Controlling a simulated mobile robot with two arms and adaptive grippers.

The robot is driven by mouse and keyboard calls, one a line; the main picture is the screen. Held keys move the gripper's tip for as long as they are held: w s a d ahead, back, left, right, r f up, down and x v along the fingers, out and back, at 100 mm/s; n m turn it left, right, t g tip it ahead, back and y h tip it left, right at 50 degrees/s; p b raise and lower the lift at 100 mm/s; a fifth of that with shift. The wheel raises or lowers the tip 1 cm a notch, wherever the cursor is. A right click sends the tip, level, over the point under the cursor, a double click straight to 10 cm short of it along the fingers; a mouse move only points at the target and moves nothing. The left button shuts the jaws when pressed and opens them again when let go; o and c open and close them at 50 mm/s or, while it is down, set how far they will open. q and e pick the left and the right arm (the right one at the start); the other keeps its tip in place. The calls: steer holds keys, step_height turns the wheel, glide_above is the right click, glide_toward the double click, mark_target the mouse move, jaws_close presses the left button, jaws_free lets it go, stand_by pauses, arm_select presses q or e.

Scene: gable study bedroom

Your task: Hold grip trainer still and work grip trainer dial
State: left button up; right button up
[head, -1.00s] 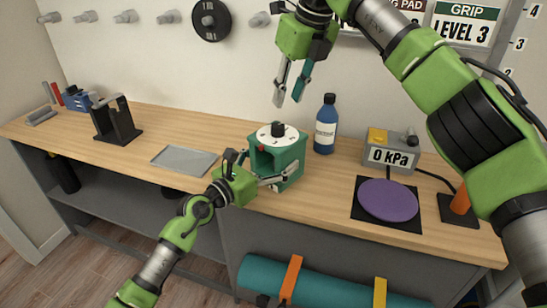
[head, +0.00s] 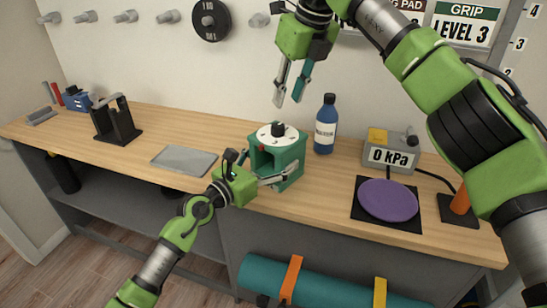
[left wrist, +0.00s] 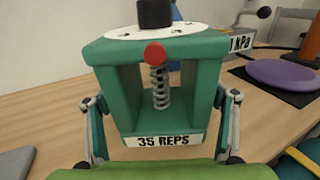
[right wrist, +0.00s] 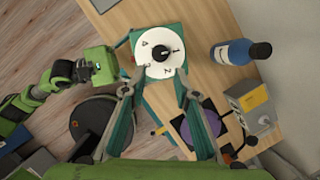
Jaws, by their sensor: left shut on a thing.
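The green grip trainer (head: 291,158) stands upright on the wooden bench. On top is a white numbered disc (right wrist: 158,60) with a black dial knob (head: 278,129). In the left wrist view its front shows a red button (left wrist: 155,54), a spring and a "35 REPS" label. My left gripper (left wrist: 162,108) is shut on the trainer, one finger on each side of its body. My right gripper (head: 290,88) is open and empty above the trainer and knob. In the right wrist view its fingers are spread below the disc, and the knob (right wrist: 165,54) stands clear of them.
A blue bottle (head: 326,125) stands close behind and right of the trainer. Farther right are a "0 kPa" box (head: 391,155) and a purple pad (head: 387,199) on a black mat. A grey tray (head: 184,160) and a black stand (head: 118,125) are left.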

steer(key=o, duration=0.4)
steer(key=shift+f, duration=0.1)
steer(key=a+f+n+y, duration=0.1)
steer(key=a+y, duration=0.1)
steer(key=w+a+f+n+y, duration=0.1)
steer(key=n+y, duration=0.1)
steer(key=a+f+n+t+y, duration=0.1)
steer(key=a, duration=0.1)
steer(key=shift+w+a+n+y, duration=0.15)
steer(key=shift+a+n+y, duration=0.2)
steer(key=shift+n+y, duration=0.05)
steer(key=s+a+n+t+y, duration=0.1)
steer(key=s+a+n+y, duration=0.15)
steer(key=y, duration=0.25)
steer(key=m+t+h, duration=0.2)
steer(key=m+t, duration=0.5)
steer(key=t, duration=0.2)
glide_toward(282, 130)
steer(key=x, duration=1.1)
steer(key=shift+w+a, duration=0.1)
steer(key=shift+w, duration=0.15)
steer(key=shift+c, duration=0.5)
steer(key=c, duration=1.1)
